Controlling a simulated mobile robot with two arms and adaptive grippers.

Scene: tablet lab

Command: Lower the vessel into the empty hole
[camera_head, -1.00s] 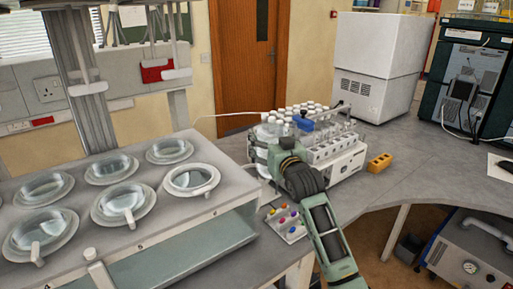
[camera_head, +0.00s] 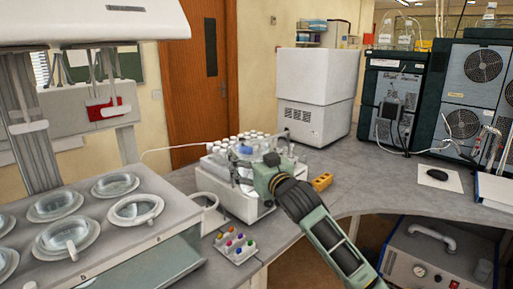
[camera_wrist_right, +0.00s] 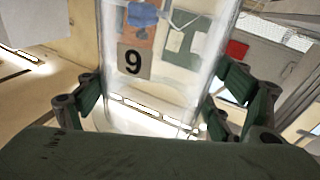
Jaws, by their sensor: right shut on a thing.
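My right gripper (camera_head: 257,168) is shut on a clear glass vessel (camera_head: 246,154), in front of the white sampler machine. In the right wrist view, the vessel (camera_wrist_right: 180,75) stands between the two fingers (camera_wrist_right: 160,108) and bears a label "9". Its lower end is hard to make out in the head view. The white bath unit (camera_head: 165,236) is at the left, with several round holes in its top. Most hold glass vessels with pale rims. My left gripper is out of view.
The sampler machine (camera_head: 222,196) with rows of white-capped bottles stands behind the gripper. A tray of coloured pieces (camera_head: 235,247) lies near the bench's front edge.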

